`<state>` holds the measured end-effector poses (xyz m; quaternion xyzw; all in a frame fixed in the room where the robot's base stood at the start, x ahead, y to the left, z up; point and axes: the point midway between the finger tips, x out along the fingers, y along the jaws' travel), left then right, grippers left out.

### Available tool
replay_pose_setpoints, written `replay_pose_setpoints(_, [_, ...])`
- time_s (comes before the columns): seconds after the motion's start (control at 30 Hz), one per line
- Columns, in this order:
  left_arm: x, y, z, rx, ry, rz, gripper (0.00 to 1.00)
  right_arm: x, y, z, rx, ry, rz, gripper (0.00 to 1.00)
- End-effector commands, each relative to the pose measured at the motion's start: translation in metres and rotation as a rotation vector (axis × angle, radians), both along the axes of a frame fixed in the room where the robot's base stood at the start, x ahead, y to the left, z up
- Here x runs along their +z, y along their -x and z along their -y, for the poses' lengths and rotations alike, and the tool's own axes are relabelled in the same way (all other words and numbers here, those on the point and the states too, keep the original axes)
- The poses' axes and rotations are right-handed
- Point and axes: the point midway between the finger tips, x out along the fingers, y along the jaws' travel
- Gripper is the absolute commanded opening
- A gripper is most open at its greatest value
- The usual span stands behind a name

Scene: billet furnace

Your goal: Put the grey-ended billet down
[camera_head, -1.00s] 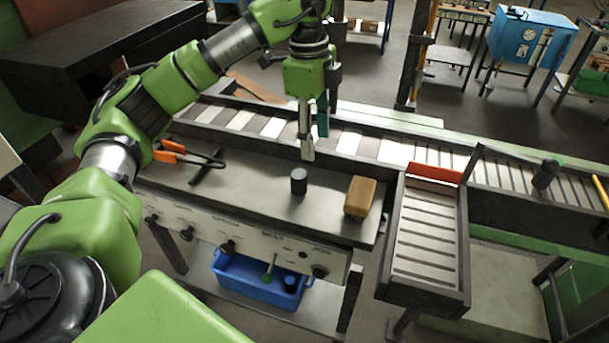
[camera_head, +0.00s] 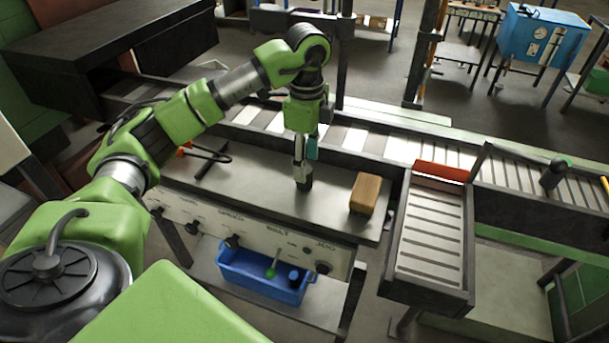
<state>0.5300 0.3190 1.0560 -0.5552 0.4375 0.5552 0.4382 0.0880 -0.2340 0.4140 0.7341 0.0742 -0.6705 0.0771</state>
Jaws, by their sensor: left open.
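A short dark cylinder, which I take for the grey-ended billet (camera_head: 304,184), stands upright on the grey bench top (camera_head: 252,181). Its upper part is hidden by my left gripper (camera_head: 302,172), so I cannot see its end face now. The left gripper points straight down, with its fingertips at the billet's top. It is open, and I cannot tell whether a finger touches the billet. My right gripper is not in view.
A brown block (camera_head: 366,193) lies right of the billet. A slatted chute (camera_head: 431,238) with an orange bar stands further right. The conveyor (camera_head: 350,139) runs behind the bench. A blue bin (camera_head: 262,286) is below. Orange-handled tongs (camera_head: 207,153) lie left.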

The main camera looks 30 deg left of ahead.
Motion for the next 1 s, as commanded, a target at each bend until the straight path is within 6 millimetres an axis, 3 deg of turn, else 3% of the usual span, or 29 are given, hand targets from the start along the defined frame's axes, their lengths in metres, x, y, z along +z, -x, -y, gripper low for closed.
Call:
replay_pose_setpoints(0.1, [-0.015,0.003,-0.006,0.002,-0.002,-0.006,0.47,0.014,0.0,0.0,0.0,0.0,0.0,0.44])
replay_pose_setpoints(0.23, [-0.032,0.002,-0.005,0.0,0.0,-0.003,0.47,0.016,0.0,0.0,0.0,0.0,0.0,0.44])
replay_pose_setpoints(0.5, [-0.038,0.001,-0.005,0.0,0.0,0.0,0.47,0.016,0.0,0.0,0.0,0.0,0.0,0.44])
replay_pose_setpoints(0.53, [-0.038,0.001,-0.005,0.0,0.0,0.0,0.44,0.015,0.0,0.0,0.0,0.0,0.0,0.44])
replay_pose_setpoints(0.7, [-0.038,0.001,-0.005,0.0,0.0,-0.001,0.0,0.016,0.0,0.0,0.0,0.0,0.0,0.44])
replay_pose_setpoints(1.0, [-0.036,0.0,-0.005,0.001,0.001,0.002,0.0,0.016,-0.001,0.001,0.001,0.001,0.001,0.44])
